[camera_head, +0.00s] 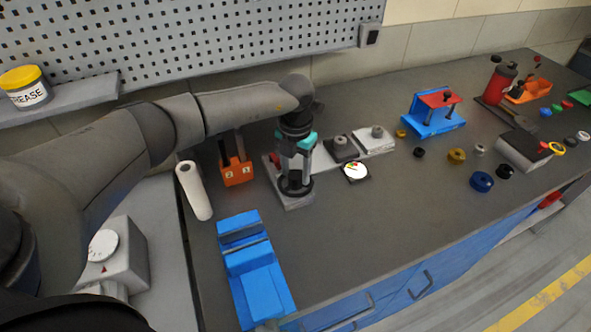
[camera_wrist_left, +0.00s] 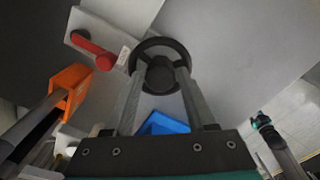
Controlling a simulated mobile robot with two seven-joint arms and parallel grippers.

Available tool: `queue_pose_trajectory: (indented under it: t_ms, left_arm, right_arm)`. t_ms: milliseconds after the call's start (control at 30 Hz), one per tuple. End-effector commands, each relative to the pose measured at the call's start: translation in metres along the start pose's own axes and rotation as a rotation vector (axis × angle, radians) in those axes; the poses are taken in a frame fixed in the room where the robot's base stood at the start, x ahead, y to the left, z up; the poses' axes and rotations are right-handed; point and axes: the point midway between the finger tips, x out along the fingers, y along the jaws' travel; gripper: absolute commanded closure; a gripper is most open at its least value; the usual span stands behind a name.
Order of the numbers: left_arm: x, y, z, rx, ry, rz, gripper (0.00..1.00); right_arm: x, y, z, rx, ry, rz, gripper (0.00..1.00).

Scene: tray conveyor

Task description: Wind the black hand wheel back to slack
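The black hand wheel (camera_head: 296,192) lies flat on a grey base plate (camera_head: 294,203) near the middle of the bench. My left gripper (camera_head: 297,172) points down at it from above. In the left wrist view the wheel (camera_wrist_left: 163,46) shows beyond the two fingers, which stand apart with their tips over the wheel on either side of its hub. Contact with the wheel cannot be made out. A red lever (camera_wrist_left: 93,50) sits on the same base. A round dial (camera_head: 355,171) with a white face and coloured marks lies right of the wheel.
An orange numbered holder (camera_head: 236,174) and a white roll (camera_head: 194,190) stand to the left. A blue fixture (camera_head: 257,275) is in front. Part of my right arm (camera_wrist_left: 272,138) shows in the wrist view.

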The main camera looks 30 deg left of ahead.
Motion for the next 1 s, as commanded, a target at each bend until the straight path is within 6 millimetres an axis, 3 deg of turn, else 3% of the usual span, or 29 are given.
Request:
queue_pose_trajectory:
  t_ms: [167,533,667,1000]
  left_arm:
    - [0.000,0.000,0.000,0.001,0.001,0.000,0.24]
    - [-0.008,0.001,0.000,0.001,-0.001,0.000,0.24]
    - [-0.030,0.000,0.001,0.002,-0.003,0.001,0.24]
    - [-0.111,0.000,0.001,0.001,-0.004,0.000,0.24]
  right_arm:
    - [0.000,0.000,0.000,0.000,0.000,0.000,0.50]
    - [-0.001,0.000,0.000,0.000,0.000,0.000,0.50]
    - [-0.002,0.000,0.000,0.000,0.000,0.000,0.50]
    - [-0.001,0.000,0.000,0.000,0.000,0.000,0.50]
